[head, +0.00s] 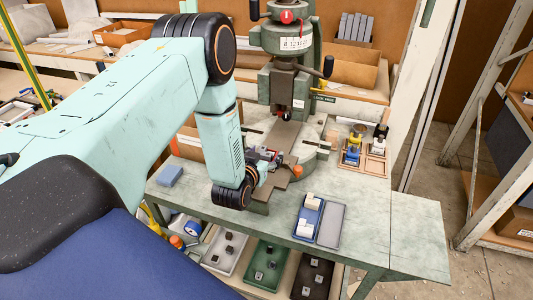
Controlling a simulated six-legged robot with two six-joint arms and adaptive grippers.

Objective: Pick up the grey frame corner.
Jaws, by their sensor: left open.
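My left arm reaches in from the left and bends down to the press bed. My left gripper (268,158) is small in the view, low over the bed, and open. A dark grey-brown angular piece (278,180) lies right beside it on the press bed; I cannot tell for certain whether it is the grey frame corner or part of the press. The green fly press (285,85) stands behind, its ram above the bed. My right gripper is not in view.
A blue tray (300,232) with pale blocks and an empty grey tray (330,226) lie at the table's front. A blue block (169,175) lies at left. The right table end (418,235) is clear.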

